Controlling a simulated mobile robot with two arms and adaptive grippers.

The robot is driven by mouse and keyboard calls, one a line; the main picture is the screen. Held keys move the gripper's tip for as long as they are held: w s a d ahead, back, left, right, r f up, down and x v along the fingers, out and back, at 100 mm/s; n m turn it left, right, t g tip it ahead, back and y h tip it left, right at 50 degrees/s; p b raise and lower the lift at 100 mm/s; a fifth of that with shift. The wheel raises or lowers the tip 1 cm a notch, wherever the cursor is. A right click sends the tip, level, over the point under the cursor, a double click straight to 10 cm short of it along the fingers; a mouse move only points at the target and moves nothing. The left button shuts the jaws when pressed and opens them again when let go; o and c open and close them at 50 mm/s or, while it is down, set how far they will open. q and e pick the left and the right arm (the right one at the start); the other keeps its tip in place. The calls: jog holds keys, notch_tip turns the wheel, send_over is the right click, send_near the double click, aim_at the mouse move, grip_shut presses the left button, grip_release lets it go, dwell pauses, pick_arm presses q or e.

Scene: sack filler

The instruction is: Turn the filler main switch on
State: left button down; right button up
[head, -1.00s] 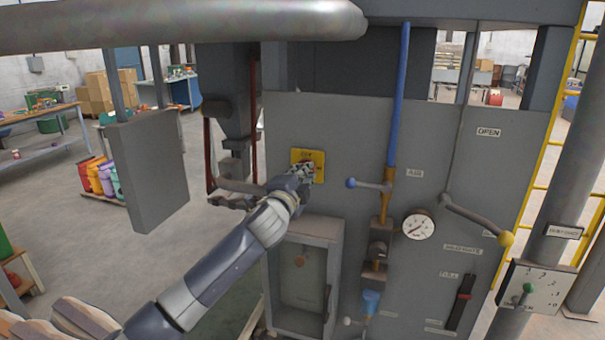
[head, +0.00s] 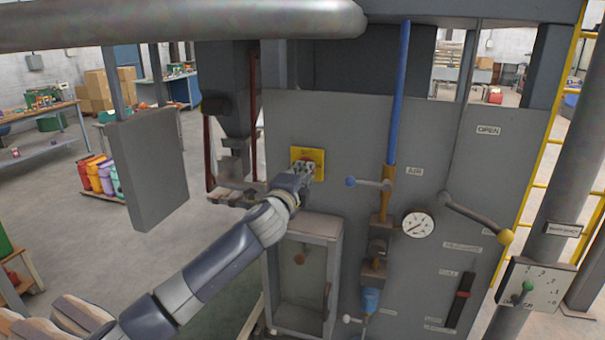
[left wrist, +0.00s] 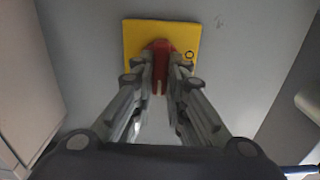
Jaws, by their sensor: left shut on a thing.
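The filler main switch is a red knob (left wrist: 160,62) on a yellow plate (head: 314,156) fixed to the grey front panel. The plate also shows in the left wrist view (left wrist: 188,34). My left gripper (head: 304,169) reaches up to the plate from the lower left. In the left wrist view its two fingers (left wrist: 160,80) are closed on the sides of the red knob. The fingers hide part of the knob. My right gripper is not in view.
Right of the switch are a blue-knobbed air lever (head: 368,184), a pressure gauge (head: 418,224) and a long lever with a yellow knob (head: 480,218). Below the switch is an open grey box (head: 335,262). A grey panel (head: 150,170) hangs at the left.

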pick_arm(q)
jog(key=c, duration=1.6)
grip_release()
jog(key=v, duration=1.2)
